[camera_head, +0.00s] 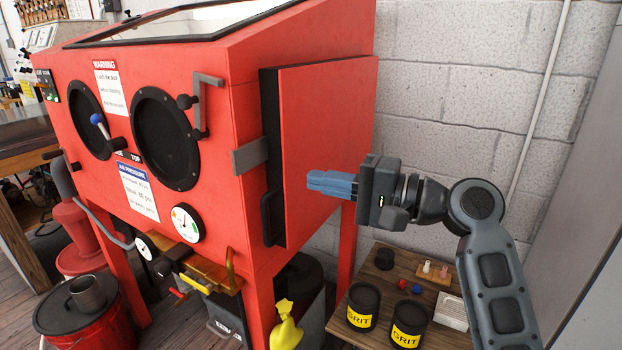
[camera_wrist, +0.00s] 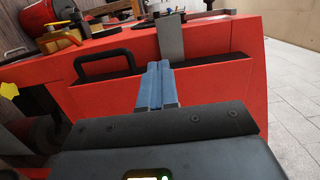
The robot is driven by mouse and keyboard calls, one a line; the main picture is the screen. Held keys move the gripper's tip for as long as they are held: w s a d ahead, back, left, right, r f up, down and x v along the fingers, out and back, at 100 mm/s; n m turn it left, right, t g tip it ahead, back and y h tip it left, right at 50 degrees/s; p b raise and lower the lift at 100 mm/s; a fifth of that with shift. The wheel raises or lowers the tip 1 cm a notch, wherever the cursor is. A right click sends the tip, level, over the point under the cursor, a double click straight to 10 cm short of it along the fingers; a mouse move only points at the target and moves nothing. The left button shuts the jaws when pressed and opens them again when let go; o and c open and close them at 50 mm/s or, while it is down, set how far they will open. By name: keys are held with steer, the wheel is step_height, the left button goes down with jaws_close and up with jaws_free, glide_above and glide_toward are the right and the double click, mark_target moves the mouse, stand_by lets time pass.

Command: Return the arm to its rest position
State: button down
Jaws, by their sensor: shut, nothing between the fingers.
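My gripper (camera_head: 312,183) is at the right of the red blasting cabinet, in front of its closed side door (camera_head: 322,140). Its blue fingers are shut together with nothing between them. My arm comes in from the lower right and bends at the elbow, with the gripper pointing left. In the wrist view my gripper (camera_wrist: 158,68) shows its blue fingers side by side, pointing toward the red door panel (camera_wrist: 210,85) and its black edge. I cannot tell whether the fingertips touch the door. A black handle (camera_head: 268,218) is on the door's left edge, left of the fingers.
The red cabinet (camera_head: 225,70) fills the left and middle. A low wooden table (camera_head: 400,268) below my arm holds two GRIT tins (camera_head: 363,306) and small parts. A yellow bottle (camera_head: 285,328) stands below the door. A block wall (camera_head: 470,90) is behind. A red bucket (camera_head: 95,340) stands lower left.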

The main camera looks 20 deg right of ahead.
steer(key=s+a+v, duration=0.1)
steer(key=v, duration=0.5)
steer(key=s+a+f+m+t+h, duration=0.1)
steer(key=s+f+h, duration=0.5)
steer(key=f, duration=0.5)
steer(key=s+a+f+m+t+h, duration=0.1)
steer(key=s+a+f+h, duration=0.1)
steer(key=s+f+h, duration=0.55)
steer(key=s+n, duration=1.1)
steer(key=s, duration=1.3)
steer(key=shift+r+y+b, duration=0.2)
steer(key=shift+y+b, duration=0.1)
steer(key=shift+y, duration=0.15)
steer(key=shift+a+f, duration=0.1)
